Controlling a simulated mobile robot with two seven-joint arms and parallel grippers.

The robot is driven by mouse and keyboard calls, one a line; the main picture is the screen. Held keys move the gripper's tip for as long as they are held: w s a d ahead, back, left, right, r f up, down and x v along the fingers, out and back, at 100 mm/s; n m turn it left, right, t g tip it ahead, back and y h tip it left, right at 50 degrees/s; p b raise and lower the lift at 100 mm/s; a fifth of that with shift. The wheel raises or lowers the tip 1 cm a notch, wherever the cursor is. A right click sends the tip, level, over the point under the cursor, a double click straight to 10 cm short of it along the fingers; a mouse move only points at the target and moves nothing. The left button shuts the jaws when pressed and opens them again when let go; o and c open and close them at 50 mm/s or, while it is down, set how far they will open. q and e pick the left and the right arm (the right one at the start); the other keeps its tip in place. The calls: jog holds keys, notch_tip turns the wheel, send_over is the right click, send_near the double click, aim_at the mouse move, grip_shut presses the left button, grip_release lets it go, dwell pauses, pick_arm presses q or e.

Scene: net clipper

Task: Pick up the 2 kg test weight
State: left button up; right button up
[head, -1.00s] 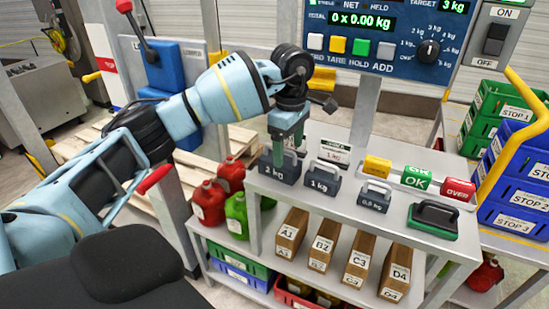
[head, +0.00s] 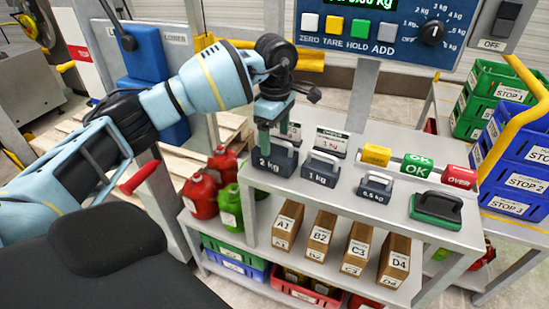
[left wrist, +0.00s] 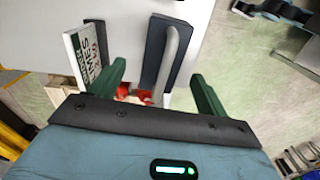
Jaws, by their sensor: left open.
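The 2 kg test weight (head: 270,166) is a dark grey block with a lighter handle, upright at the left end of the bench's top shelf (head: 330,205). My left gripper (head: 275,143) is directly over it, with its green fingers pointing down and partly covering the handle. In the left wrist view, the weight (left wrist: 153,48) and its pale handle show between the two open green fingers (left wrist: 158,80). I cannot tell whether the fingers touch it. My right gripper is out of view.
The 1 kg weight (head: 320,170) stands close to the right, then the 0.5 kg weight (head: 374,188). A small sign card (head: 331,142) stands behind. A green-based handled block (head: 436,208) sits further right. Red and green jugs (head: 203,198) are below left.

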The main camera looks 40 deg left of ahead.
aim_at(276, 142)
pick_arm(q)
jog(key=shift+s+d+f+p, duration=0.1)
jog(key=shift+f+p, duration=0.05)
jog(key=shift+f, duration=1.15)
jog(key=shift+s+d+f+p, duration=0.1)
jog(key=shift+f+p, duration=0.05)
jog(key=shift+f, duration=1.1)
grip_shut()
jog(key=shift+w+r, duration=0.15)
jog(key=shift+r, duration=0.1)
